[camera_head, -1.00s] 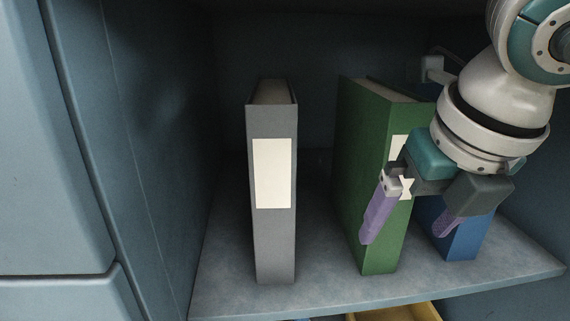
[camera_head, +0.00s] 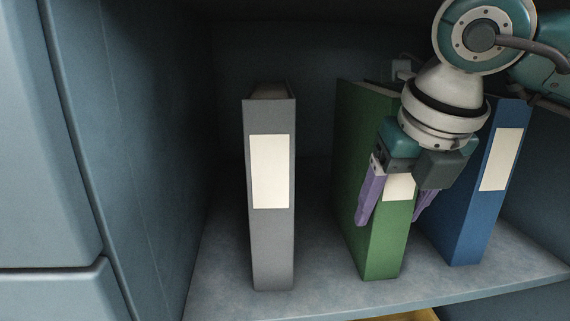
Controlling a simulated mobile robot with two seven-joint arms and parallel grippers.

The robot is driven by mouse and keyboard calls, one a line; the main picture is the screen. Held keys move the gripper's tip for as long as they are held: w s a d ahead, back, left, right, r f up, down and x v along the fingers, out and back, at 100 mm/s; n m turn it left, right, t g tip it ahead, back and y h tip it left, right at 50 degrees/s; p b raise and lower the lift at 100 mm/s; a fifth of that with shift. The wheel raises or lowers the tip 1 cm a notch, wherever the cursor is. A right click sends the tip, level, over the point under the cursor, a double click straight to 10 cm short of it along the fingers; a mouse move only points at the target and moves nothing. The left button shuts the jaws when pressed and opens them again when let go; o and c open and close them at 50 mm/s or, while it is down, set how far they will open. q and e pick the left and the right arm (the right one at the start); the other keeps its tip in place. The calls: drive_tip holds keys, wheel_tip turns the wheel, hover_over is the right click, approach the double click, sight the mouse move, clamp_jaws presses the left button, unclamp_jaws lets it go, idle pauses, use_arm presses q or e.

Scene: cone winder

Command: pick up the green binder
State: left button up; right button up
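The green binder (camera_head: 382,240) stands upright on the shelf, right of the middle, its spine with a white label facing me. My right gripper (camera_head: 394,222) is in front of and around its spine, pointing down. The gripper is open: one purple finger is at the left side of the binder, the other at its right side, in the gap before the blue binder. The gripper body covers the upper part of the spine and part of the label. I cannot tell whether the fingers touch the binder. My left gripper is not in view.
A grey binder (camera_head: 270,235) with a white label stands upright to the left. A blue binder (camera_head: 472,215) stands close on the right. The shelf (camera_head: 325,270) is bare between the grey and green binders. Cabinet walls bound both sides. Something yellow (camera_head: 410,314) shows below the shelf edge.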

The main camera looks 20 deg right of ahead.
clamp_jaws()
idle(0.3)
drive_tip(key=shift+d+r, duration=0.1)
idle(0.5)
